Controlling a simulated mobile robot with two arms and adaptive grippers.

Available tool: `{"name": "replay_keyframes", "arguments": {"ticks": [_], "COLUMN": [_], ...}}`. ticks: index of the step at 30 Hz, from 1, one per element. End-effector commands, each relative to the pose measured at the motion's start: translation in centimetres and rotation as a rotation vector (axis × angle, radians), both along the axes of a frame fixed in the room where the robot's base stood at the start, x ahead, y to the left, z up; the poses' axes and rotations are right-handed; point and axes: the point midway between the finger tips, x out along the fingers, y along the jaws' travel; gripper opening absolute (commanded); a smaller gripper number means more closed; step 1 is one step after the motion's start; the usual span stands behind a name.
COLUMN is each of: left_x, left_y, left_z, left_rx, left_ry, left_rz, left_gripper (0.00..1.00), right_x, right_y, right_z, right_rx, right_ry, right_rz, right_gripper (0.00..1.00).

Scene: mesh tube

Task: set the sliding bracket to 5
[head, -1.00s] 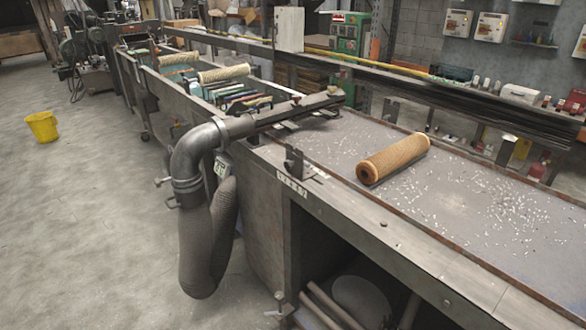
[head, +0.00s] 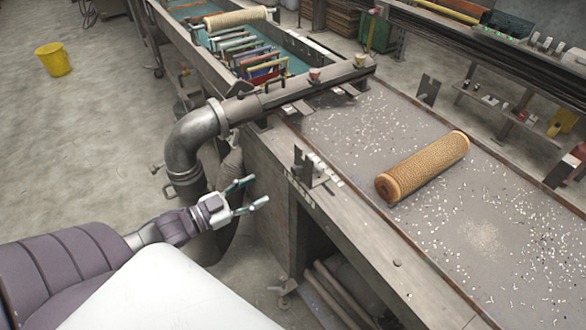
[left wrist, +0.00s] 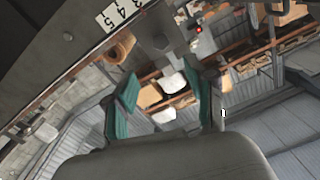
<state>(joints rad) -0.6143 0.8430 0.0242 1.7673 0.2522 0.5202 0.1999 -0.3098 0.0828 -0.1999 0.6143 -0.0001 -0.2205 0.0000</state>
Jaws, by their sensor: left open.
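The sliding bracket (head: 303,166) is a dark upright metal plate on the near edge of the bench, beside its numbered scale (head: 301,192). The number under it is too small to read. In the left wrist view, part of the number strip (left wrist: 122,12), with 3, 4 and 5, shows at the top; a grey metal piece (left wrist: 152,38) below it may be the bracket. My left gripper (head: 257,191) is open and empty, in front of the bench side, left of the bracket and apart from it. Its teal fingers are spread in the left wrist view (left wrist: 160,103). My right gripper is not seen.
A brown mesh roll (head: 425,167) lies on the bench top (head: 365,130) among pale scraps. A grey elbow pipe (head: 190,140) stands close behind my left gripper. A yellow bucket (head: 53,60) is on the open floor at left.

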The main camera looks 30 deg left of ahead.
Motion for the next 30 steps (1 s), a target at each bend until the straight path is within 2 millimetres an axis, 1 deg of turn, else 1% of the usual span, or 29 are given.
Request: {"name": "replay_keyframes", "arguments": {"ticks": [1, 5, 9, 12, 15, 18, 21, 30], "left_x": [1.1, 3.6, 6.2, 7.9, 9.2, 10.2, 10.7, 10.9], "left_y": [-0.4, -1.4, -2.5, -3.1, -3.7, -4.1, -4.4, -4.5], "left_z": [0.4, 0.4, 0.4, 0.3, 0.3, 0.2, 0.1, 0.0], "left_rx": [0.000, 0.001, 0.002, 0.002, 0.001, 0.000, 0.002, 0.002], "left_ry": [-0.007, -0.006, -0.006, -0.004, -0.002, -0.002, 0.000, 0.001], "left_rz": [-0.001, 0.002, 0.001, 0.002, 0.003, 0.003, 0.002, 0.001], "left_gripper": [0.55, 0.55, 0.55, 0.55, 0.55, 0.55, 0.55, 0.55], "right_x": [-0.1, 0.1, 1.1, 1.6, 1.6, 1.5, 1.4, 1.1], "right_y": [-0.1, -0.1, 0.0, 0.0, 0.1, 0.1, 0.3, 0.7], "right_z": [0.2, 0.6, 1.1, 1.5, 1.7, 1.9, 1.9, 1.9], "right_rx": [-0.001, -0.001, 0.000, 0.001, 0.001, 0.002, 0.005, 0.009], "right_ry": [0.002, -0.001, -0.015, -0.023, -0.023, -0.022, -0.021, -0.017], "right_rz": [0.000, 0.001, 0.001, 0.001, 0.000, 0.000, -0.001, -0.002], "right_gripper": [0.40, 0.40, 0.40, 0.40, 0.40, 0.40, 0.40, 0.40]}}
